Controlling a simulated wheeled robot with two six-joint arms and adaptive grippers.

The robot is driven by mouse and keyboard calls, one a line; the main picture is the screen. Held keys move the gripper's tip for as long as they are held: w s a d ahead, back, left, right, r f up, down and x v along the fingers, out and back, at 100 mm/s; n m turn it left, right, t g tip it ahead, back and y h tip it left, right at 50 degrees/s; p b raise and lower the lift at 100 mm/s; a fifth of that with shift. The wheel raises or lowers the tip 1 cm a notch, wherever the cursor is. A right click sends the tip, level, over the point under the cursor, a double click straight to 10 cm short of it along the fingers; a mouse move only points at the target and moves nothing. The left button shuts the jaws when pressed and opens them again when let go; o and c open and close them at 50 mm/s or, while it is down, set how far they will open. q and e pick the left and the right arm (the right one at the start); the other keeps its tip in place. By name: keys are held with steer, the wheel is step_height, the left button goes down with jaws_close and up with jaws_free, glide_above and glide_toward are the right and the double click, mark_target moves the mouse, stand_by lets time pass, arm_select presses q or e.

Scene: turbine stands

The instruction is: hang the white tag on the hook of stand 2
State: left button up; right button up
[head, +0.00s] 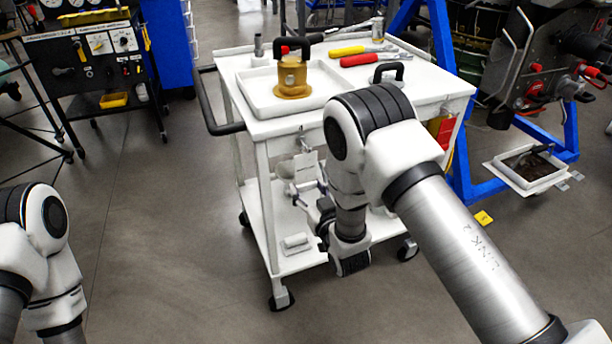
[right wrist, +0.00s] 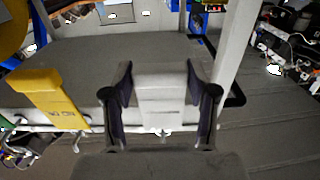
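The white tag (head: 307,163) hangs at the front of the white cart, below a small hook. In the right wrist view the white tag (right wrist: 160,88) fills the gap between the two dark fingers of my right gripper (right wrist: 160,80). The fingers lie along both its side edges and look shut on it. Its upper end is still at the cart's rail hook (right wrist: 163,132). In the head view my right gripper (head: 306,190) is low at the cart's front, partly hidden by its arm. My left gripper is out of view. No stand number is readable.
A yellow tag (right wrist: 50,95) hangs beside the white one. The cart (head: 262,128) carries a tray (head: 262,100) with a brass part (head: 291,76), plus red and yellow-handled tools. A blue-framed stand (head: 465,165) with machinery is at right. The floor left of the cart is clear.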

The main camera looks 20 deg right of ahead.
jaws_close()
steer(key=shift+s, duration=0.2)
steer(key=shift+s, duration=0.35)
steer(key=shift+s+d, duration=0.1)
steer(key=shift+s+d+p, duration=0.15)
steer(key=shift+s+p, duration=0.35)
steer(key=shift+s, duration=0.8)
